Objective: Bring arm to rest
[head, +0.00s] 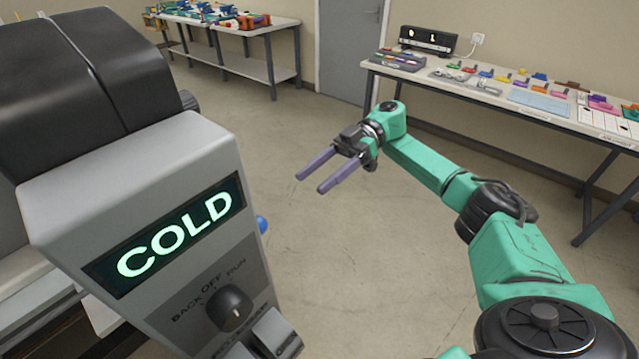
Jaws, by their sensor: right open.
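My right gripper (309,182) is held in the air over open floor near the middle of the head view. Its two purple fingers are apart, with nothing between them, and point down to the left. My green right arm (430,167) reaches in from the lower right, bent at the elbow. The gripper is to the right of the laminator (130,180) and does not appear to touch it. My left gripper is not in view.
The laminator's display (170,235) reads COLD, with a dark knob (230,308) below it. A table (550,105) with small coloured items stands at the right. Another loaded table (235,68) stands at the back left, near a grey door (350,50). The floor between is clear.

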